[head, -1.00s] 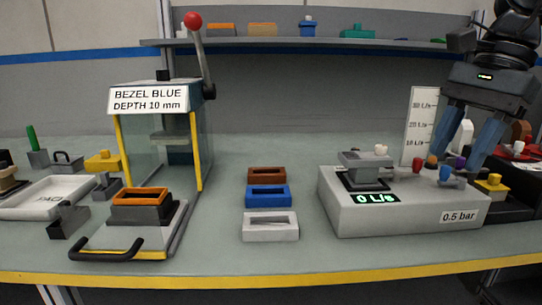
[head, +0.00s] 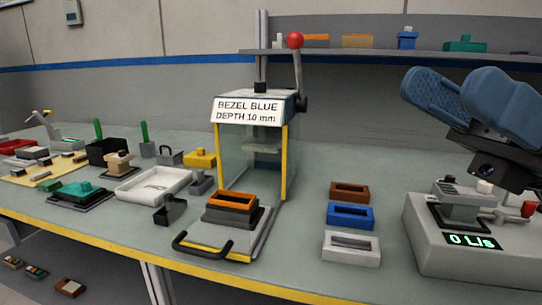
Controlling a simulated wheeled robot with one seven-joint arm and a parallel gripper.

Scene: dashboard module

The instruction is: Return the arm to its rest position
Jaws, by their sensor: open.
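My gripper (head: 462,88) is at the right of the head view, above the grey flow test box (head: 430,238). Its two blue fingers point up and to the left, apart from each other. Nothing shows between them, so it is open and empty. The dark wrist below the fingers is close above the grey clamp on the box and partly covers the area behind it. The rest of my arm is outside the view.
A press (head: 255,150) with a red-knobbed lever stands mid-table, an orange bezel (head: 231,200) in its front fixture. Brown (head: 350,192), blue (head: 350,215) and white (head: 351,247) bezels lie between press and box. A white tray (head: 150,200) and several parts fill the left. A shelf runs behind.

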